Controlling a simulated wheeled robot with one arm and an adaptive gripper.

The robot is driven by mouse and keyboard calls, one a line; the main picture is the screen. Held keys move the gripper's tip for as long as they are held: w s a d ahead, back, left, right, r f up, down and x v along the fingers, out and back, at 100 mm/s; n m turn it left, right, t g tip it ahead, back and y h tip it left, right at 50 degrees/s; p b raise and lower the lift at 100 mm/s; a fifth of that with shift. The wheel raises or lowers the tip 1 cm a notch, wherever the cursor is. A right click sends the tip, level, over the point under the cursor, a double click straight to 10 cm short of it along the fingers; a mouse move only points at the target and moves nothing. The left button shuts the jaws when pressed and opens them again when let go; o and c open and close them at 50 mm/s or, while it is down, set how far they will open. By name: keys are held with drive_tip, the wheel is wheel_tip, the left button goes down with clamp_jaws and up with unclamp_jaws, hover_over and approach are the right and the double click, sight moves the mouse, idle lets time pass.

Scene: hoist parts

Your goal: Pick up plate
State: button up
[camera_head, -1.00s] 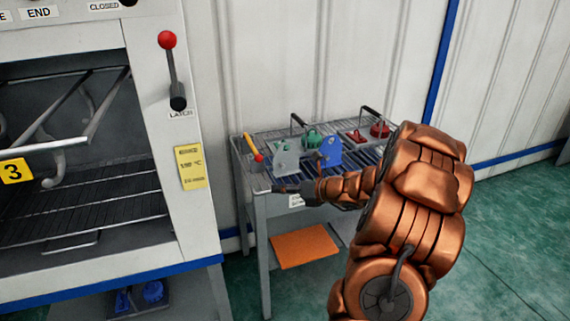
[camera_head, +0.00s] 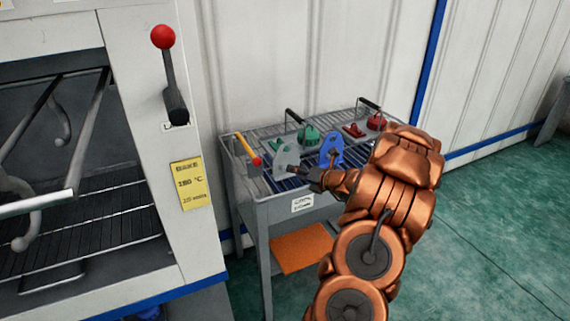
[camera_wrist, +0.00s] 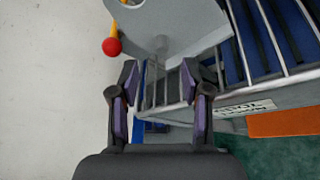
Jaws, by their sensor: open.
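A pale grey plate (camera_head: 285,156) with a hole near its top stands upright on the rack table, at the left of the tray. In the wrist view the grey plate (camera_wrist: 180,20) fills the top middle, just ahead of my fingertips. My gripper (camera_head: 297,174) is at the front edge of the table, close to the grey plate. In the wrist view my gripper (camera_wrist: 160,80) is open, with nothing between its fingers.
The wire-rack table (camera_head: 262,215) also holds green (camera_head: 308,134) and red parts (camera_head: 377,121). A yellow-handled tool with a red ball (camera_head: 248,149) lies at the left. An oven with a red-knob latch lever (camera_head: 169,75) stands left. An orange sheet (camera_head: 301,249) is below.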

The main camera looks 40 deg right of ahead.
sight(287, 159)
drive_tip(key=shift+p+x, duration=0.9)
drive_tip(key=shift+x, duration=1.9)
drive_tip(key=shift+d, duration=0.15)
clamp_jaws()
